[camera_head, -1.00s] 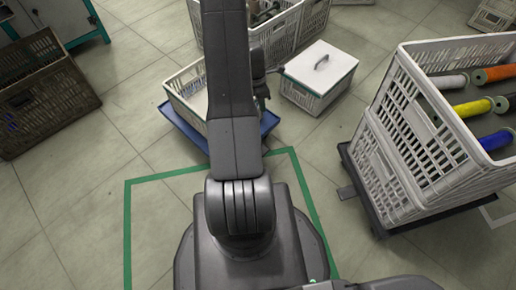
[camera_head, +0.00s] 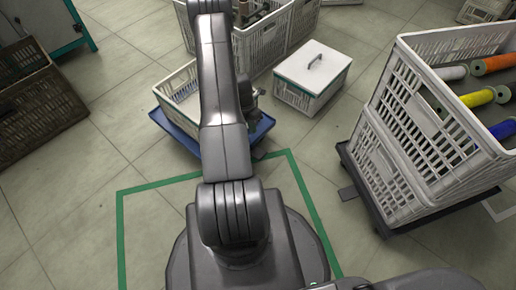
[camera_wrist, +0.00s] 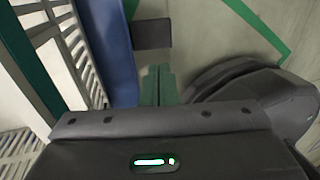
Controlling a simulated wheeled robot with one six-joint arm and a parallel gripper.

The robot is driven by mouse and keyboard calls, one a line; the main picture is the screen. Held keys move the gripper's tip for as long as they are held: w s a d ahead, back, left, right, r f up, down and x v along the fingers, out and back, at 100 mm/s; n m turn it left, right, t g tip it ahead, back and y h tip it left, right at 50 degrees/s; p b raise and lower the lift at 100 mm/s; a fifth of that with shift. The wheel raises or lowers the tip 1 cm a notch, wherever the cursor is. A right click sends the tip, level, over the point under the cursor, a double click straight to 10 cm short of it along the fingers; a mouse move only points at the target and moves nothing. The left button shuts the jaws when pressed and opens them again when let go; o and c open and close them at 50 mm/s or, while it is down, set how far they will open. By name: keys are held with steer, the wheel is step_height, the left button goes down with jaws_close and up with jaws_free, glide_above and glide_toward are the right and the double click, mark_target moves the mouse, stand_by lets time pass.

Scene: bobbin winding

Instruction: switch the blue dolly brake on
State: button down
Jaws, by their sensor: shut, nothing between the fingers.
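The blue dolly (camera_head: 172,132) stands on the floor behind my arm and carries a white crate (camera_head: 177,82). Its blue edge also shows in the wrist view (camera_wrist: 118,50). A dark flat brake pedal (camera_wrist: 152,34) sticks out from that edge; in the head view it shows small at the dolly's near right corner (camera_head: 260,154). My gripper (camera_wrist: 158,72) is shut and empty, its greenish fingertips pointing toward the pedal and appearing just short of it. Contact cannot be told. In the head view my arm hides part of the dolly and crate.
A lidded white box (camera_head: 312,78) stands right of the dolly. A black dolly (camera_head: 372,205) with stacked white crates (camera_head: 400,150) holding coloured bobbins is at the right. A brown crate (camera_head: 35,110) is at the left. Green floor tape (camera_head: 160,184) marks open floor.

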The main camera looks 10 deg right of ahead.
mark_target(262, 155)
steer(key=b+x, duration=0.4)
steer(key=x, duration=1)
steer(key=shift+b, duration=0.4)
steer(key=shift+s+f, duration=0.15)
steer(key=shift+f, duration=0.1)
steer(key=shift+s+d+f+b, duration=0.3)
steer(key=shift+f+b, duration=0.15)
steer(key=shift+s+d+f, duration=0.1)
steer(key=shift+f, duration=0.05)
steer(key=shift+s+d+f+t+y, duration=0.1)
steer(key=shift+f+t+y, duration=0.2)
steer(key=shift+t+y, duration=0.2)
steer(key=shift+s+f, duration=0.1)
steer(key=shift+f, duration=0.35)
steer(key=shift+s+f, duration=0.1)
steer(key=shift+f, duration=0.05)
